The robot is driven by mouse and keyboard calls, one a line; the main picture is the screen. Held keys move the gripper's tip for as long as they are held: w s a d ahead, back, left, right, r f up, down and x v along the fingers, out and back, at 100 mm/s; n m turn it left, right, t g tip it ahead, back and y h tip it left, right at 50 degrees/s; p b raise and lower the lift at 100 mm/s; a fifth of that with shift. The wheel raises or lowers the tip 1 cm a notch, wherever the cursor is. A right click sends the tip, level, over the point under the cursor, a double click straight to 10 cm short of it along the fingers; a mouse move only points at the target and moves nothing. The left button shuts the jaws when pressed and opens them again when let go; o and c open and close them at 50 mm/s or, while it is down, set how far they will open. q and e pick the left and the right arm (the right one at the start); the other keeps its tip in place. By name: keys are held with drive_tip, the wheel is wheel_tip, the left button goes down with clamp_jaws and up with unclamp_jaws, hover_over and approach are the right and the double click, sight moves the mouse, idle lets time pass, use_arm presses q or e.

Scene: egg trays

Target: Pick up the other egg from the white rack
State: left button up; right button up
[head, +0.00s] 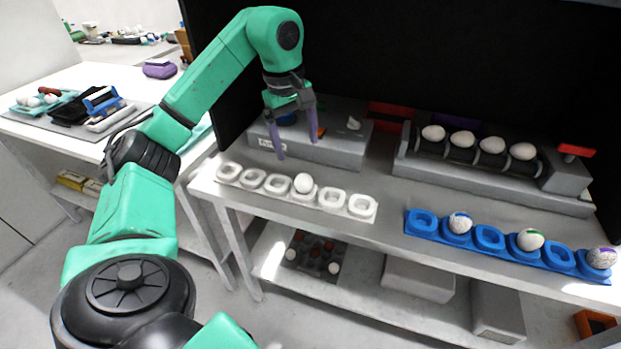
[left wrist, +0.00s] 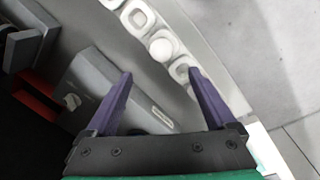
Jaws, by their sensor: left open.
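The white rack (head: 332,201) is a row of several square cups along the table's front edge at the left. One white egg (head: 303,183) sits in a middle cup; the other cups look empty. My left gripper (head: 296,148) is open and empty, above and behind the rack with its purple fingers pointing down. In the left wrist view the egg (left wrist: 162,47) lies beyond the open fingertips (left wrist: 160,75), apart from them. My right gripper does not show.
A blue rack (head: 487,238) with several marked eggs stands to the right. Behind it a grey roller machine (head: 480,173) carries several white eggs. A grey box (head: 335,150) stands behind my left gripper. A second table (head: 75,85) with trays is at the left.

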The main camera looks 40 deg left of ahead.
use_arm(q)
hover_over(302, 176)
drive_tip(key=s, duration=0.1)
wheel_tip(302, 176, down, 4)
drive_tip(key=shift+s+a+f, duration=0.1)
drive_tip(key=shift+a+f, duration=0.05)
drive_tip(key=f, duration=0.4)
drive_tip(key=w+f, duration=0.1)
drive_tip(key=f, duration=0.1)
drive_tip(key=shift+w+d+f, duration=0.1)
drive_tip(key=shift+d+f, duration=0.1)
drive_tip(key=shift+f, duration=0.15)
drive_tip(key=c, duration=0.7)
drive_tip(key=shift+c, duration=0.6)
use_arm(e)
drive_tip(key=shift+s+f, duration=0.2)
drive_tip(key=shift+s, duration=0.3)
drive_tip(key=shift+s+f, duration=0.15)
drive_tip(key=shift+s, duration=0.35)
